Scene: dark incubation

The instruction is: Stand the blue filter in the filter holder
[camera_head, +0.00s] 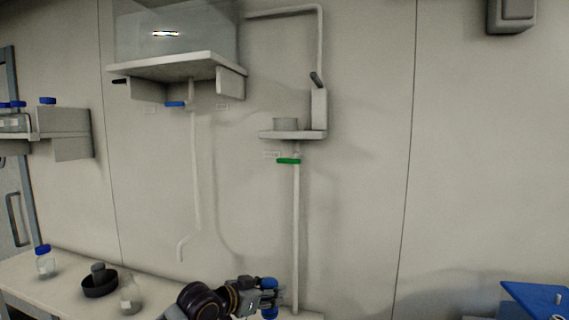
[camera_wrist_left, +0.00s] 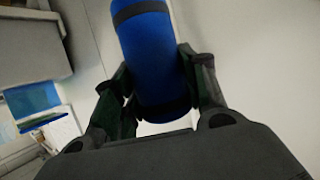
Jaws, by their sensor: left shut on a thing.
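The blue filter (camera_wrist_left: 153,55) is a blue cylinder with dark bands near its ends. My left gripper (camera_wrist_left: 158,85) is shut on it, with one finger on each side, in the left wrist view. In the head view the left gripper (camera_head: 270,297) is low in the middle, in front of the wall, and blue ends of the filter (camera_head: 268,283) show above and below the fingers. I cannot tell which fixture is the filter holder; a small wall shelf with a grey round cup (camera_head: 286,125) is above the gripper. My right gripper is not in view.
A white pipe (camera_head: 295,230) with a green-handled valve (camera_head: 288,161) runs down behind the gripper. A glass tank on a shelf (camera_head: 175,66) is at upper left. The bench (camera_head: 60,290) holds bottles and a black dish (camera_head: 99,288). A blue-topped surface (camera_head: 535,298) is at lower right.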

